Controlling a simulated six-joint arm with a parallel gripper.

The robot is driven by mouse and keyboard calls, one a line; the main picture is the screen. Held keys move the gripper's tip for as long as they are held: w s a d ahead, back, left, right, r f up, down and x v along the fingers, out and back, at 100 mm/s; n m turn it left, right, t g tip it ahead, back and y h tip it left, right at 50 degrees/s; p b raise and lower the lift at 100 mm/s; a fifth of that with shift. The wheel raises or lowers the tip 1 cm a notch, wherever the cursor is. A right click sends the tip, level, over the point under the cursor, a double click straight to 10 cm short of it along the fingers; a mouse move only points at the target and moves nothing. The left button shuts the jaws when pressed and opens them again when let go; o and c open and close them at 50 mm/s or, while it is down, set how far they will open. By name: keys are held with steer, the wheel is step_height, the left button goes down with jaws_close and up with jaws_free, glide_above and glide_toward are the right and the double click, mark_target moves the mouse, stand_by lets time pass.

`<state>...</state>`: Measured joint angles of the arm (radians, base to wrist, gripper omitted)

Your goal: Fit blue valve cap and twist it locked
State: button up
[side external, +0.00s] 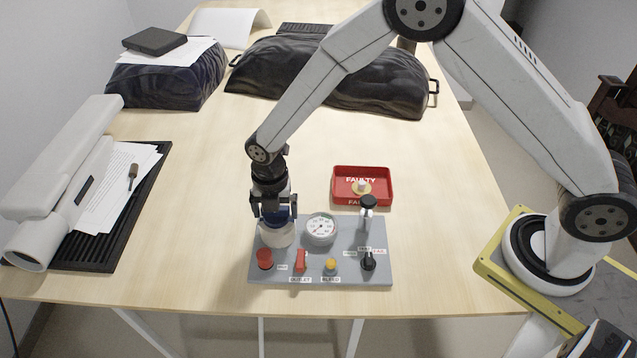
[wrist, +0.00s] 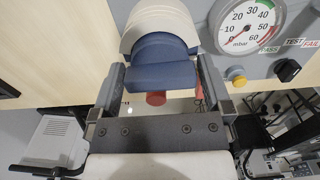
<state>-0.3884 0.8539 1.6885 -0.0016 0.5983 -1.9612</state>
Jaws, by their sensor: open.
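The blue valve cap (side external: 279,222) sits at the top of the white cylindrical valve body (side external: 277,237) at the left back of the grey panel. My gripper (side external: 273,207) is directly above and points down at it. In the wrist view the cap (wrist: 160,75) shows a raised bar between the two open fingers of my gripper (wrist: 161,75), one on each side. The white body (wrist: 158,17) shows behind it. Whether the fingers touch the bar, and whether the cap is fully seated or locked, I cannot tell.
The grey panel (side external: 342,273) bears a gauge (side external: 321,228), a black-capped post (side external: 368,206), red and yellow controls and a black knob (side external: 368,261). The red "FAULTY" tray (side external: 385,199) behind holds a small pale part (side external: 361,187). A paper-filled black tray (side external: 157,170) lies left.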

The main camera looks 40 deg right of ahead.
steer(key=c, duration=0.9)
steer(key=o, duration=0.4)
steer(key=c, duration=0.3)
steer(key=shift+m, duration=0.3)
steer(key=shift+m, duration=2)
steer(key=shift+m, duration=2.4)
